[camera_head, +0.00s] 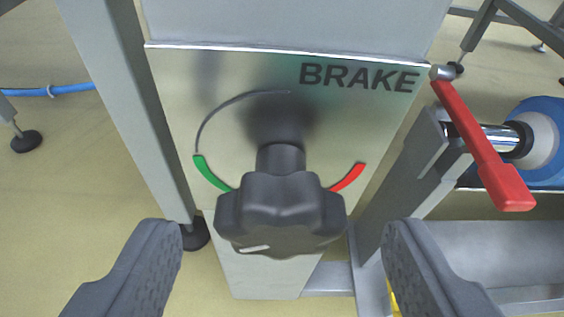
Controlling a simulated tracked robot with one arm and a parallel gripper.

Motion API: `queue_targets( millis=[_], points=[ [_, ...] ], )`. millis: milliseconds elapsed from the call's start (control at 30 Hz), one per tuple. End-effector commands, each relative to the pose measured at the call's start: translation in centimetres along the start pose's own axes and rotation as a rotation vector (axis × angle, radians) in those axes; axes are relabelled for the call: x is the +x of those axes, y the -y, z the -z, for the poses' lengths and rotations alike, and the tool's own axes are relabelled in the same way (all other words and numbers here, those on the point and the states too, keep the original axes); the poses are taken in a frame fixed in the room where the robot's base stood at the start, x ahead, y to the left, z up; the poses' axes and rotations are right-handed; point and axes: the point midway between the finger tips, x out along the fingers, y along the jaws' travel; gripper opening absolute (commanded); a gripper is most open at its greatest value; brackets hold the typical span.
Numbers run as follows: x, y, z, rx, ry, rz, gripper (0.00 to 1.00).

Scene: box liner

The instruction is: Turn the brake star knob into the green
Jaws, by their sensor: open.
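The dark grey brake star knob (282,215) stands out on its stem from a metal plate (225,90) marked BRAKE. A short white pointer mark shows at the lower left of the knob's face. A green arc (210,174) lies on the plate to the left of the knob and a red arc (348,177) to the right. A thin dark arc runs from the green up to the top. My gripper (283,245) is open, one finger on each side of the knob's lower part, with a visible gap on both sides.
A red lever (483,145) sticks out at the right of the plate. Behind it are a shiny shaft and a blue roll (545,140). A grey frame leg (125,100) stands at the left. A blue hose (70,89) crosses the floor.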

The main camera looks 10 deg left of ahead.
Motion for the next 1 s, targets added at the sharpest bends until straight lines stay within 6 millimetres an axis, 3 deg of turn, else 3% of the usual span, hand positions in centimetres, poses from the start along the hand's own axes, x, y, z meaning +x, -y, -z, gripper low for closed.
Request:
queue_targets(
  millis=[200, 567, 700, 733, 1000],
  points=[
    [1.9, 0.1, -0.2, -0.001, 0.002, 0.001, 0.62],
    [2.2, 0.1, 0.0, -0.001, 0.001, 0.001, 0.62],
    [2.2, 0.1, 0.0, -0.001, 0.001, 0.001, 0.23],
    [2.2, 0.1, 0.0, -0.001, 0.001, 0.001, 0.17],
    [2.2, 0.0, 0.1, 0.012, 0.001, 0.006, 0.18]
  ],
)
